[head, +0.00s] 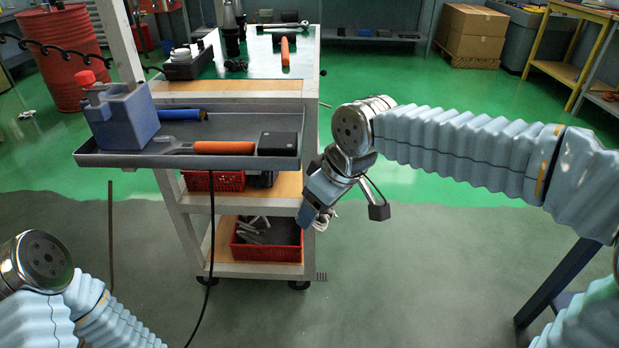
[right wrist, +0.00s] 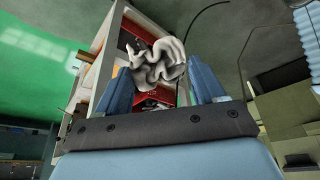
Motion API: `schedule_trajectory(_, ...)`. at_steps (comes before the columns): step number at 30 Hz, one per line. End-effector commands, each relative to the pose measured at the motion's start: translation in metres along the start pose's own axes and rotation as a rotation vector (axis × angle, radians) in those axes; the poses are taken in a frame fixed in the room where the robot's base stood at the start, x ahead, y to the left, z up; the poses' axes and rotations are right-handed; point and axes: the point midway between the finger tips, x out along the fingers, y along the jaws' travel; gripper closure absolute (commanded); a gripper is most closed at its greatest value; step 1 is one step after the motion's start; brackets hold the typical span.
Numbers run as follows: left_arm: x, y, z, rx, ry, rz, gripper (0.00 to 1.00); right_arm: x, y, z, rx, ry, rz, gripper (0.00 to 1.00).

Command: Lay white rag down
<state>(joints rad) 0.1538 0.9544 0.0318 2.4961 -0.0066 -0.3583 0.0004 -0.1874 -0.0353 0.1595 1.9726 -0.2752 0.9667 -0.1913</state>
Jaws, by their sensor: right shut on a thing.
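The white rag (right wrist: 158,62) is a crumpled bundle between the two blue fingers of my right gripper (right wrist: 162,78) in the right wrist view. The gripper is shut on it. In the head view my right gripper (head: 308,214) points down beside the right side of the cart, at about the height of its lower shelves. Only a small part of the rag (head: 328,217) shows there, behind the gripper. My left arm shows at the bottom left of the head view, but its gripper is out of view.
A red bin (head: 240,251) with metal parts sits on the bottom shelf. Floor right of the cart is clear.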

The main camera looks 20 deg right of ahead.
Motion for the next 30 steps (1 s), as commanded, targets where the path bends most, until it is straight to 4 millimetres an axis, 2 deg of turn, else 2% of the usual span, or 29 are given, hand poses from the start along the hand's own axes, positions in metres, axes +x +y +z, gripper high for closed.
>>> schedule_trajectory(1, 0.0, 0.0, 0.0, 0.0, 0.0, 0.0, 0.39, 0.024, 0.009, 0.01, 0.057, -0.015, 0.022, 0.65)
schedule_trajectory(6, 0.0, 0.0, 0.0, 0.0, 0.0, 0.0, 0.39, 0.11, 0.044, 0.037, 0.286, -0.016, 0.125, 0.65)
schedule_trajectory(9, 0.0, 0.0, 0.0, 0.0, 0.0, 0.0, 0.39, 0.157, 0.056, 0.053, 0.404, -0.01, 0.162, 0.65)
schedule_trajectory(12, 0.0, 0.0, 0.0, 0.0, 0.0, 0.0, 0.39, 0.197, 0.061, 0.066, 0.493, -0.006, 0.181, 0.65)
schedule_trajectory(13, 0.0, 0.0, 0.0, 0.0, 0.0, 0.0, 0.39, 0.205, 0.062, 0.07, 0.511, -0.005, 0.185, 0.65)
schedule_trajectory(15, 0.0, 0.0, 0.0, 0.0, 0.0, 0.0, 0.39, 0.216, 0.062, 0.075, 0.537, -0.005, 0.192, 0.65)
schedule_trajectory(18, 0.0, 0.0, 0.0, 0.0, 0.0, 0.0, 0.39, 0.222, 0.062, 0.079, 0.553, -0.002, 0.199, 0.65)
schedule_trajectory(30, 0.0, 0.0, 0.0, 0.0, 0.0, 0.0, 0.39, 0.219, 0.069, 0.076, 0.562, 0.008, 0.214, 0.65)
